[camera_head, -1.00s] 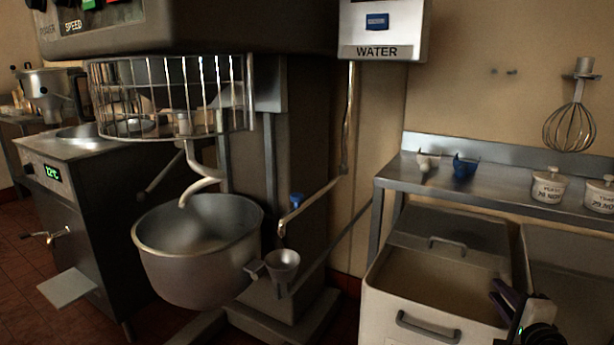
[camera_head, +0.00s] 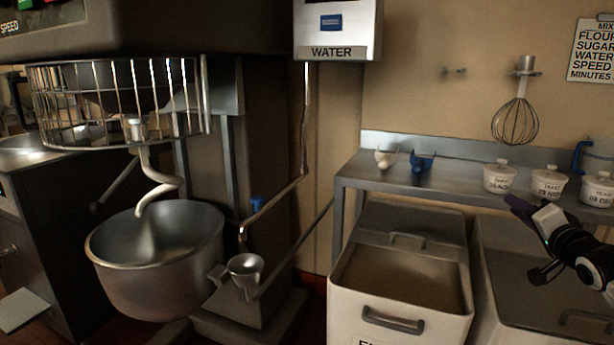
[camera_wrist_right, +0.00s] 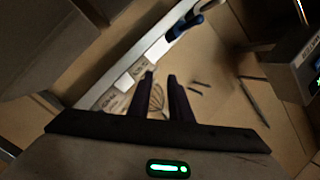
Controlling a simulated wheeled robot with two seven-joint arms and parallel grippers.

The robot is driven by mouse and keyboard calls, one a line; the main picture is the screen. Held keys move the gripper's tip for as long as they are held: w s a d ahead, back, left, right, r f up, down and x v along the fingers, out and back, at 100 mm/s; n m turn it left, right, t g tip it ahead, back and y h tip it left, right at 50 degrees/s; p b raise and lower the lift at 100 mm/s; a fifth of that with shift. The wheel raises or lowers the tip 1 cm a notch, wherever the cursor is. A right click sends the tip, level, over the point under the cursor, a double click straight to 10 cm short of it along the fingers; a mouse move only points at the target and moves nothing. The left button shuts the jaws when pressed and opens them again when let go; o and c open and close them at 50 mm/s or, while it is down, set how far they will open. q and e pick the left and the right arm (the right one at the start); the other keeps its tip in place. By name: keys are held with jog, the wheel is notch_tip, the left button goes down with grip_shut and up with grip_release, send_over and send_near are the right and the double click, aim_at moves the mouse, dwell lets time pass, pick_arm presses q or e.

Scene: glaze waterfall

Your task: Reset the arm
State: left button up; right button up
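My right gripper (camera_head: 516,206) comes in from the right edge in the head view, with its dark purple fingers pointing up and left. It is in the air above the bins, in front of the steel shelf (camera_head: 450,183). In the right wrist view the two dark fingers (camera_wrist_right: 160,84) stand apart with a narrow gap. Nothing is held between them; the wall and a whisk show behind. My left gripper is in neither view.
A mixer with a steel bowl (camera_head: 155,275) and wire guard stands left. A lidded bin (camera_head: 400,315) is half open below the shelf. Small white tubs (camera_head: 500,179) and a blue scoop (camera_head: 421,165) sit on the shelf. A whisk (camera_head: 515,120) hangs on the wall.

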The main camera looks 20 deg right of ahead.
jog(key=s+a+f+n+g+y, duration=0.2)
jog(key=s+a+f+n, duration=0.2)
jog(key=a+f+n, duration=0.6)
jog(key=s+a+f+n+g+y, duration=0.25)
jog(key=a+f, duration=0.35)
jog(key=f, duration=0.8)
jog(key=s+a+f+n+g+y, duration=0.1)
jog(key=s+a+f+n+g, duration=0.1)
jog(key=s+a+f+n, duration=0.65)
jog(key=s+a+f+n+g+y, duration=0.1)
jog(key=s+a+f+n+g, duration=0.4)
jog(key=s, duration=0.7)
jog(key=a+f+m+t+y, duration=0.3)
jog(key=a+m, duration=0.7)
jog(key=a, duration=1)
notch_tip(320, 180, up, 6)
jog(key=h+p, duration=0.1)
jog(key=p, duration=0.6)
jog(key=shift+s+d+r+t, duration=0.15)
jog(key=shift+s+r+t, duration=0.05)
jog(key=shift+t, duration=0.15)
jog(key=shift+f, duration=0.1)
